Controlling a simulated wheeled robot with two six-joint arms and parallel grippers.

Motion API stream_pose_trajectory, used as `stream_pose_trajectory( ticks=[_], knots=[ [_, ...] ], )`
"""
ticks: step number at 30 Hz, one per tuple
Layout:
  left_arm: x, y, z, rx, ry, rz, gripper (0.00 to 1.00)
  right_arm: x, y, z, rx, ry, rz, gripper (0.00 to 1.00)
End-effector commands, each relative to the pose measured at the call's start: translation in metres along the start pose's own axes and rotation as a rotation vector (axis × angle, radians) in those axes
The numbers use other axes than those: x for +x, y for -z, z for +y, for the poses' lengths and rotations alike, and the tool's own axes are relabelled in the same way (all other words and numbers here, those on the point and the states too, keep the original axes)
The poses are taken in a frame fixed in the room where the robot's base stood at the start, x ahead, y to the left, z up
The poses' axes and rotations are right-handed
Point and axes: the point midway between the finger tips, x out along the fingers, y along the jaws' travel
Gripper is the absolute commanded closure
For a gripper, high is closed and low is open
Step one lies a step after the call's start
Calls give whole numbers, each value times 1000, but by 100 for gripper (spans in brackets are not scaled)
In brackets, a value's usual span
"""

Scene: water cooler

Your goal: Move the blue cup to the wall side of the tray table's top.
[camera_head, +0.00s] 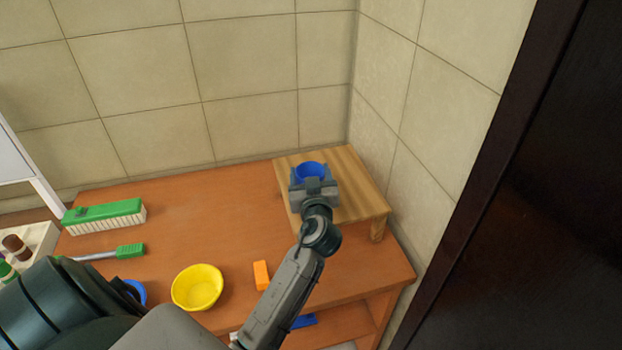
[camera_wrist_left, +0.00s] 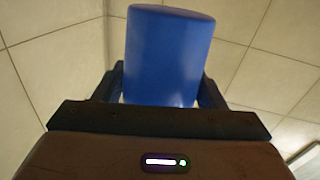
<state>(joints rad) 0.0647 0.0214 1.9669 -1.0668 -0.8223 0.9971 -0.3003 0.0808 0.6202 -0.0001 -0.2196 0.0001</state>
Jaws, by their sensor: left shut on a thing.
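The blue cup (camera_head: 310,170) is between the fingers of my left gripper (camera_head: 312,181) in the head view. The gripper is shut on it. In the left wrist view the cup (camera_wrist_left: 168,55) fills the space between both fingers (camera_wrist_left: 160,88), with tiled wall behind it. In the head view the cup and gripper overlap the left part of the small wooden tray table (camera_head: 357,180), which stands in the corner on the brown bench. The gripper hides the cup's lower part, so I cannot tell whether it touches the top. My right gripper is not in view.
On the brown bench (camera_head: 200,230) are a yellow bowl (camera_head: 197,288), an orange block (camera_head: 261,275), a green brush (camera_head: 104,215) and a green-handled tool (camera_head: 130,251). Tiled walls close the back and right. A dark panel (camera_head: 520,220) stands at far right. The tray table's right part is clear.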

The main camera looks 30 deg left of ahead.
Motion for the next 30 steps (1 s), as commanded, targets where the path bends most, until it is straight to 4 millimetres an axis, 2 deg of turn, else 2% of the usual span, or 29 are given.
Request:
stream_pose_trajectory(
  ticks=[3, 6, 17, 18, 20, 30],
  knots=[
    [3, -15, 1, 5, 0, -5, 59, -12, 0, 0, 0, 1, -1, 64],
    [3, -27, 0, 2, -1, 0, 59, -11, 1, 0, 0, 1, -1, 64],
    [3, -32, 0, -1, -1, 1, 59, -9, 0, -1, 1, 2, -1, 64],
    [3, -31, 0, -1, -1, 1, 28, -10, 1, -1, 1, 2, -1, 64],
    [3, -31, 0, -1, -1, 1, 16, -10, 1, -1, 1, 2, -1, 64],
    [3, -31, 0, 0, -1, 0, 14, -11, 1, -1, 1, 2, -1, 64]
  ],
)
